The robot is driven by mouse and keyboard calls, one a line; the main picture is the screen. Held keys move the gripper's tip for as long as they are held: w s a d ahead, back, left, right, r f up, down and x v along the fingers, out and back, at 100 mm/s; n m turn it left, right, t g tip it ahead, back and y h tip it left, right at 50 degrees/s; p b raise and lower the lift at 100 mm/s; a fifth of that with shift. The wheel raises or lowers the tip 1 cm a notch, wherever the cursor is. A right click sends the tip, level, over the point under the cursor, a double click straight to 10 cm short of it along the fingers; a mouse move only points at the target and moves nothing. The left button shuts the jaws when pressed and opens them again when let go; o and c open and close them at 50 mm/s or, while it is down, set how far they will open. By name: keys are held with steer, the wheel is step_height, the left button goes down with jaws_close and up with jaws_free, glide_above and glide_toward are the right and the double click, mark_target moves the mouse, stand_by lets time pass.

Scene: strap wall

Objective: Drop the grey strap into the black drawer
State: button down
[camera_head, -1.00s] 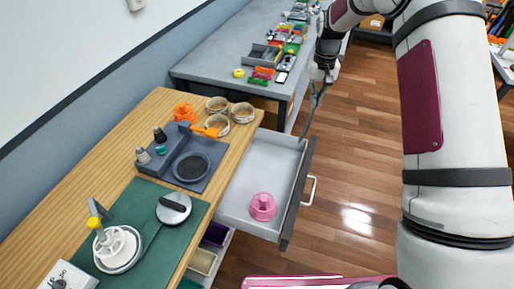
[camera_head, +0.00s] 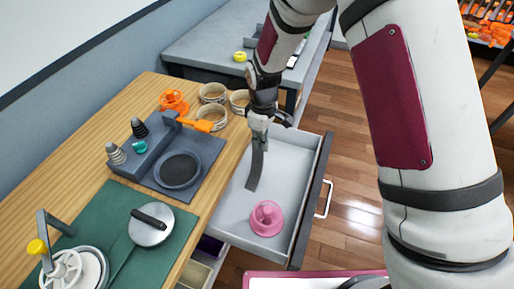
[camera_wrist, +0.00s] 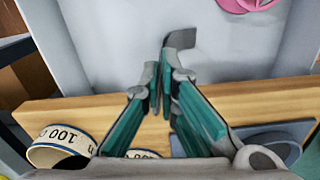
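The grey strap (camera_head: 255,170) hangs down from my gripper (camera_head: 260,132) over the open drawer in the head view. Its end also shows in the wrist view (camera_wrist: 180,39), just beyond the fingertips. My gripper (camera_wrist: 165,88) is shut on the strap's upper end. The drawer (camera_head: 313,205) is pulled out, with a dark front, a silver handle and a light grey inside. I cannot tell whether the strap's lower end touches the drawer floor. A pink knobbed piece (camera_head: 267,217) sits in the drawer's near part.
The wooden bench (camera_head: 70,155) runs along the drawer's left side. It bears tape rings (camera_head: 212,93), an orange tool (camera_head: 196,124), a dark grey tray (camera_head: 205,150) and a green mat (camera_head: 112,208). A grey table (camera_head: 200,50) stands behind. The drawer's middle is clear.

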step_height(320, 180, down, 8)
steer(key=s+a+n+b, duration=0.1)
steer(key=b, duration=0.1)
steer(key=shift+s+a+n+b, duration=0.2)
steer(key=shift+a+n+b, duration=0.05)
steer(key=shift+n+b, duration=0.1)
steer(key=shift+r, duration=0.15)
steer(key=shift+c, duration=2.4)
jaws_free()
steer(key=shift+r, duration=0.15)
step_height(320, 180, up, 5)
steer(key=shift+r+p, duration=0.1)
steer(key=shift+p, duration=0.95)
steer(key=shift+r, duration=0.1)
